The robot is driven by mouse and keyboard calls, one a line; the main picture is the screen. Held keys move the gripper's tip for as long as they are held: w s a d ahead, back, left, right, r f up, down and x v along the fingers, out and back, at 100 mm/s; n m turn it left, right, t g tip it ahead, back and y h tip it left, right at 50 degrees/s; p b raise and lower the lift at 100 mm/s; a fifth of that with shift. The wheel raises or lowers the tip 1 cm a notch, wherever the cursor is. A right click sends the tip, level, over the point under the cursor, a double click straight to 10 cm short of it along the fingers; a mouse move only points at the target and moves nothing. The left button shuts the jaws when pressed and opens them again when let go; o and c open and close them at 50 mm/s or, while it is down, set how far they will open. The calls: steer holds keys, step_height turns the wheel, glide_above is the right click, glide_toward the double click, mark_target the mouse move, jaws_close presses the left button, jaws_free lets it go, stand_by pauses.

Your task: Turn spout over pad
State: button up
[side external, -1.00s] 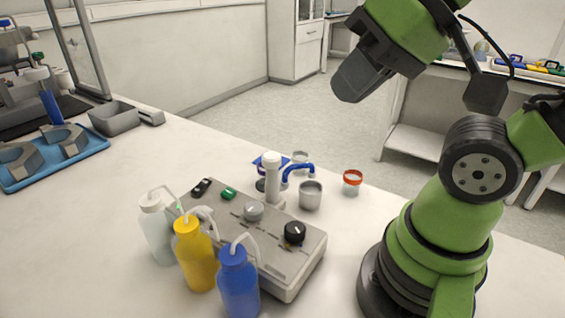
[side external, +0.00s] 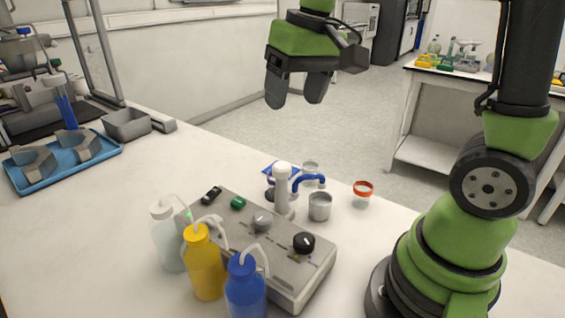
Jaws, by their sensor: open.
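My gripper (side external: 296,96) hangs high above and behind the column, fingers pointing down. It is open and empty, well apart from the spout.
The control box (side external: 285,268) carries knobs and switches. White, yellow (side external: 205,268) and blue (side external: 245,292) squeeze bottles stand along its front. The table's left middle is clear.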

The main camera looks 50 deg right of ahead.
mark_target(282, 165)
steer(key=w+d+f, duration=0.1)
steer(key=f, duration=0.4)
steer(key=w+d+f+g, duration=0.1)
steer(key=w+f, duration=0.1)
steer(key=f, duration=0.3)
steer(key=w+d+f+g, duration=0.1)
steer(key=f, duration=0.4)
steer(key=shift+w+f, duration=0.35)
steer(key=shift+f, duration=0.05)
steer(key=shift+c, duration=0.5)
jaws_close()
